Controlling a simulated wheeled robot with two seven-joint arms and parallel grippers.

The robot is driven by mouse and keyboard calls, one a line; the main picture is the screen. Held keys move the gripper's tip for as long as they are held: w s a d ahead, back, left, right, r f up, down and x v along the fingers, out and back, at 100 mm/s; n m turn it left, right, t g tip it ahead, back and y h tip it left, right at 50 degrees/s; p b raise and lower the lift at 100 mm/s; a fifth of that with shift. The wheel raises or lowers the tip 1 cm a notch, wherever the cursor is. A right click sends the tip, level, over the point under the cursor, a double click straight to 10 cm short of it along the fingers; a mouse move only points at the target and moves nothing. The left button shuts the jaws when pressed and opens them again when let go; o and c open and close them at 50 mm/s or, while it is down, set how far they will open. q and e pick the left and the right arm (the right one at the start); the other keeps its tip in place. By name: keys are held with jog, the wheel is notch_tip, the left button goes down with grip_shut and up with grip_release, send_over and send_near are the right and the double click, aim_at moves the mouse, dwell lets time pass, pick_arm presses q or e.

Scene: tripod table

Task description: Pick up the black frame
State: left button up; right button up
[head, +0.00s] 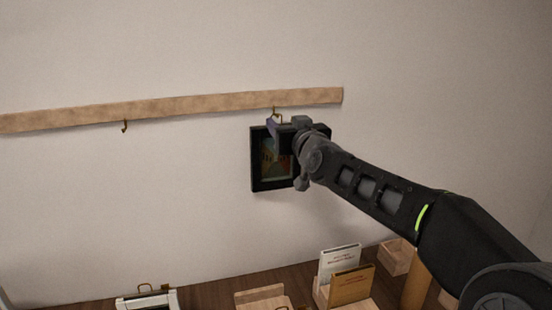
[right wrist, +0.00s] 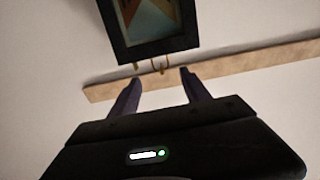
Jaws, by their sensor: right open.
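The black frame (head: 262,178) hangs against the wall below a brass hook on the wooden rail, in the head view. It holds a coloured picture, and my right gripper covers its upper right part. In the right wrist view the black frame (right wrist: 160,48) is at the top, with a brass hanging loop at its edge. My right gripper (right wrist: 158,74) is open, its two purple-grey fingers on either side of the loop and hook. I cannot tell whether the fingers touch them. In the head view my right gripper (head: 272,130) is at the frame's top edge. My left gripper is not in view.
The wooden rail (head: 200,104) runs along the wall and has another, empty hook (head: 125,126) at the left. Below, a wooden table (head: 215,291) carries a white frame (head: 148,300), a wooden holder (head: 262,297) and upright cards (head: 340,262). The wall to the left is clear.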

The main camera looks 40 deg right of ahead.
aim_at(278, 117)
jog(key=p+x, duration=0.1)
jog(key=x, duration=0.4)
jog(key=shift+w+a+p, duration=0.1)
jog(key=shift+p, duration=0.2)
dwell(0.5)
grip_shut()
dwell(0.5)
jog(key=shift+r, duration=0.1)
dwell(0.7)
